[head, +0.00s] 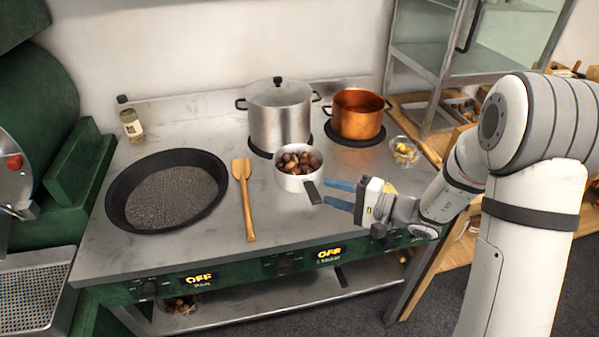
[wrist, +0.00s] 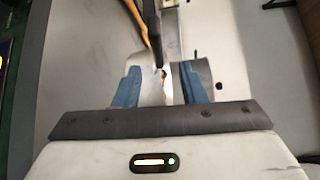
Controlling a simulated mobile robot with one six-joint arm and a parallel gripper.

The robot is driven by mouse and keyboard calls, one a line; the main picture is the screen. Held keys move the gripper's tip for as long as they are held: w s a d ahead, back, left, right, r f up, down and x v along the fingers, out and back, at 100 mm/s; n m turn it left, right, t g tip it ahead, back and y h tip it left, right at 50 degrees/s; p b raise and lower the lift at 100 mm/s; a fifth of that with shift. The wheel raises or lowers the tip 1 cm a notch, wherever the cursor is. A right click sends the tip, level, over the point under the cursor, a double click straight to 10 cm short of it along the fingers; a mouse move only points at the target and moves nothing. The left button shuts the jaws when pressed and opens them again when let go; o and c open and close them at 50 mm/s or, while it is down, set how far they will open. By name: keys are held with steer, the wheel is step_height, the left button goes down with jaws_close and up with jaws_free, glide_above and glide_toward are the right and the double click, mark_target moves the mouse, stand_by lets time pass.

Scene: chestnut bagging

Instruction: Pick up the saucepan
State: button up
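The saucepan (head: 287,183) is a small pale metal pan holding several brown chestnuts (head: 298,162). It stands on the steel worktop, in front of the large pot. Its dark handle (head: 312,192) points toward the front right. My gripper (head: 326,192) is open, with its two blue fingers close to the right of the handle's end. In the wrist view the dark handle (wrist: 153,30) comes down from the top, in line with the gap between the fingers (wrist: 160,80). I cannot tell whether a finger touches the handle.
A lidded steel pot (head: 279,118) and a copper pot (head: 357,116) stand behind the saucepan. A wooden spatula (head: 246,200) and a wide black pan (head: 125,215) lie to the left. A glass bowl (head: 404,152) is at the right.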

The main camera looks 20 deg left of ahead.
mark_target(309, 185)
steer(key=p+x, duration=0.1)
steer(key=x, duration=0.6)
steer(key=shift+s+p, duration=0.15)
steer(key=shift+p, duration=0.15)
steer(key=shift+d, duration=0.1)
steer(key=shift+c, duration=0.6)
jaws_close()
